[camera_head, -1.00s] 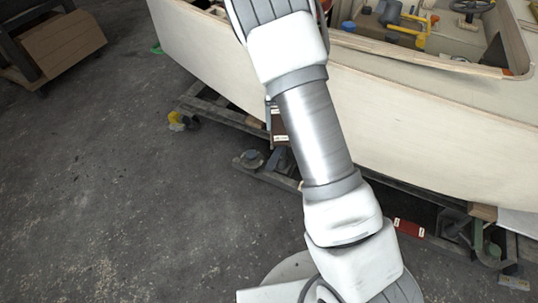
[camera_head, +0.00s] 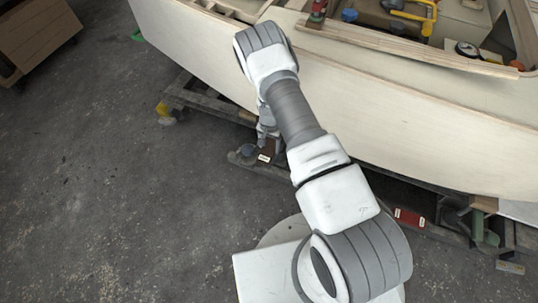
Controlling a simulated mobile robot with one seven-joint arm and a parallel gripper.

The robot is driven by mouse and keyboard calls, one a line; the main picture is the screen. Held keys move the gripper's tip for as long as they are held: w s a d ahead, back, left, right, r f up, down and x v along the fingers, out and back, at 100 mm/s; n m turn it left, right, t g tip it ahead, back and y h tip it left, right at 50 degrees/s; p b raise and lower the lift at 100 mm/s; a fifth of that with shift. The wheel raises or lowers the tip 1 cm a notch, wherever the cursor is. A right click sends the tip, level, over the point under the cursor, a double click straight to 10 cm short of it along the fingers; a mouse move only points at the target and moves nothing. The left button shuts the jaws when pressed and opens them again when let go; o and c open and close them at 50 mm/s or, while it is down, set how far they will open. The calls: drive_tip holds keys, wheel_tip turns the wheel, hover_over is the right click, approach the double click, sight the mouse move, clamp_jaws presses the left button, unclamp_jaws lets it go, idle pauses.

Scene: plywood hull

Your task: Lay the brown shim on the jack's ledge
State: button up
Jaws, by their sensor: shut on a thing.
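My gripper (camera_head: 265,143) points down in front of the hull's side, left of my forearm, and is partly hidden by my arm. It is shut on the brown shim (camera_head: 269,149), a small dark brown piece with a white label at its lower edge. The shim is just above or at the dark cradle beam, right beside a dark round jack part (camera_head: 246,151). I cannot tell whether the shim touches the jack's ledge, as the ledge is not clear here.
The pale plywood hull (camera_head: 400,130) rises right behind the gripper. A red piece with white labels (camera_head: 409,217) lies on the cradle at right, near a greenish jack (camera_head: 478,227). A cardboard-coloured box (camera_head: 35,40) stands at upper left. The floor at left is clear.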

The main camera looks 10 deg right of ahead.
sight(269, 155)
drive_tip(key=shift+f+b, duration=1)
drive_tip(key=shift+f, duration=2.6)
drive_tip(key=shift+f, duration=0.2)
drive_tip(key=o, duration=1.4)
drive_tip(key=shift+c, duration=0.2)
drive_tip(key=shift+r, duration=0.1)
